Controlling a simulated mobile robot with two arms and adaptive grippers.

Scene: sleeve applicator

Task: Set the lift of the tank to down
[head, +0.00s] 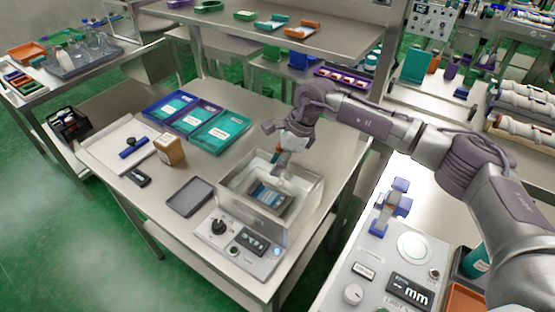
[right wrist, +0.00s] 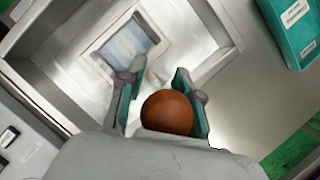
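The tank (head: 232,187) is a pale open-topped metal box at the middle of the head view. A dark blue-and-grey item (head: 270,196) lies inside it, seen in the right wrist view as a framed panel (right wrist: 125,48). My right gripper (head: 281,163) points down over the tank's far side. In the right wrist view its green-padded fingers (right wrist: 160,85) stand apart, either side of a brown ball knob (right wrist: 167,113). A narrow gap shows on the knob's left side. The knob's stem is hidden. My left gripper is out of view.
A control panel with a black knob (head: 218,226) and a display (head: 252,241) stands before the tank. A dark tray (head: 190,197), a brown box (head: 169,150) and teal and blue trays (head: 220,132) lie to its left. A shelf (head: 270,45) runs behind.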

